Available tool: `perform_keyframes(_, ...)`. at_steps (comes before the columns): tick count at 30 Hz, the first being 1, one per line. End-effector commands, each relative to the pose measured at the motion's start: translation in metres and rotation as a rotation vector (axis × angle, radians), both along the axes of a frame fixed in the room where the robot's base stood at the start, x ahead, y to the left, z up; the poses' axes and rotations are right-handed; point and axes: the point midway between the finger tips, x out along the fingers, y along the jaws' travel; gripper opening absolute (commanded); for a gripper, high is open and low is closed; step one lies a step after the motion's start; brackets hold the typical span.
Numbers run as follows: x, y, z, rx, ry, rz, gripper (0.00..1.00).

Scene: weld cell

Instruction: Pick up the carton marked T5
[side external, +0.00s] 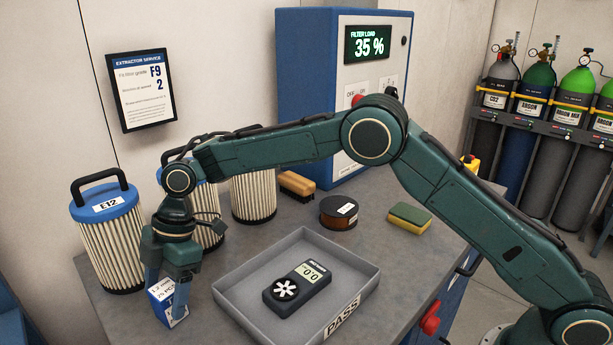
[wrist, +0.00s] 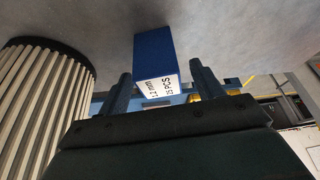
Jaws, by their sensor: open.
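A small blue and white carton (side external: 163,310) stands on the bench at the lower left of the side view. Its top label shows small print, and a side marking is mostly hidden by a finger, so I cannot read T5. My gripper (side external: 167,290) points down over it with its fingers apart, one on each side of the carton. In the wrist view the carton (wrist: 154,55) lies centred between the two open fingertips (wrist: 162,82), with a gap showing on both sides. I cannot tell whether either finger touches it.
A pleated filter marked E12 (side external: 107,240) stands close behind and left of my gripper. More filters (side external: 253,198) stand behind. A grey PASS tray (side external: 355,315) holding a meter (side external: 297,288) lies to the right. A spool (side external: 338,213) and sponge (side external: 409,217) are farther back.

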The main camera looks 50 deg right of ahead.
Motion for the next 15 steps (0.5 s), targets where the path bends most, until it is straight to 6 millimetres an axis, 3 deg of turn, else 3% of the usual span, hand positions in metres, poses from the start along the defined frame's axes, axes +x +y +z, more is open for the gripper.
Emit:
perform_keyframes(6, -0.001, 0.007, -0.015, 0.0, 0.0, 0.001, 0.66)
perform_keyframes(15, -0.001, 0.007, -0.016, 0.0, -0.001, 0.001, 0.66)
